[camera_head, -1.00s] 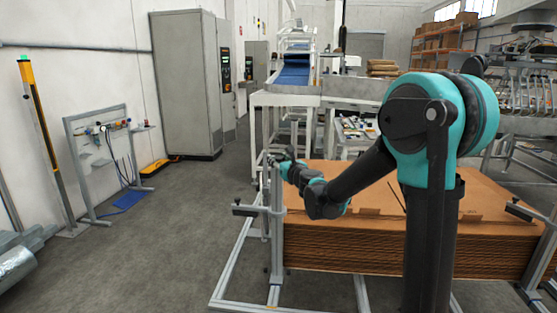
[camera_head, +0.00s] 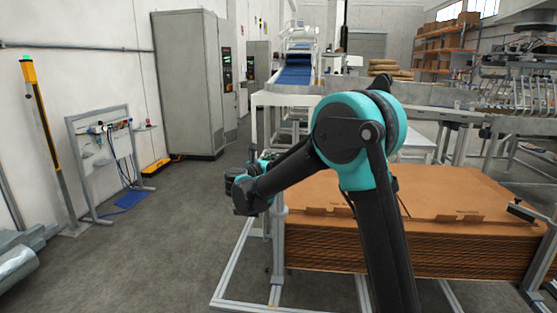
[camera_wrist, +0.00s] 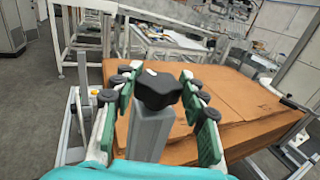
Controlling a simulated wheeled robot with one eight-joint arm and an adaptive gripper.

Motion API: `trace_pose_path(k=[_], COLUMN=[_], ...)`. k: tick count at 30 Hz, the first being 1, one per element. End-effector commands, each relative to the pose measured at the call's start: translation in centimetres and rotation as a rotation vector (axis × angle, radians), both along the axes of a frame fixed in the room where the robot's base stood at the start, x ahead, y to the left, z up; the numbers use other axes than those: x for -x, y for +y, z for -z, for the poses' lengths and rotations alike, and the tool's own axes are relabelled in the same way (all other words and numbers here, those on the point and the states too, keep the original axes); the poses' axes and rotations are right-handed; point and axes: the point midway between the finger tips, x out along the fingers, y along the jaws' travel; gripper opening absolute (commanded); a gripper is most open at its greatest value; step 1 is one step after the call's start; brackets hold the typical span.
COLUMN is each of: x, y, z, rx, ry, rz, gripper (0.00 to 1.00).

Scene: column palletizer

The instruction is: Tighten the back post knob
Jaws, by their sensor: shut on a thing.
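In the wrist view a black lobed knob (camera_wrist: 158,88) sits on top of a grey metal post (camera_wrist: 150,133). My gripper (camera_wrist: 159,76) has its green-padded fingers on either side of the knob, shut on it. Some gap shows between pads and knob in this view, so the exact contact is unclear. In the head view my gripper (camera_head: 264,161) is at the left edge of the cardboard stack, partly behind my forearm. The knob is hidden there, and the post is mostly covered.
A stack of flat brown cardboard (camera_head: 400,235) lies right of the post, within a grey metal frame (camera_head: 238,262). Another clamp bar (camera_head: 521,211) stands at its right. A conveyor (camera_head: 297,72) is behind.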

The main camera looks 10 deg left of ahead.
Motion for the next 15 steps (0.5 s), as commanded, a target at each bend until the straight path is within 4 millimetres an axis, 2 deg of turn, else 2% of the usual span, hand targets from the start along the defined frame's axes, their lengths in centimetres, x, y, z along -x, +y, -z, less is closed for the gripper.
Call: trace_pose_path(k=[6,15], x=[-0.16,-0.19], y=[0.35,0.34], z=[-0.02,-0.03], rx=[0.000,0.000], ry=[-0.001,-0.001], rz=[0.149,0.269], gripper=[0.14,0.14])
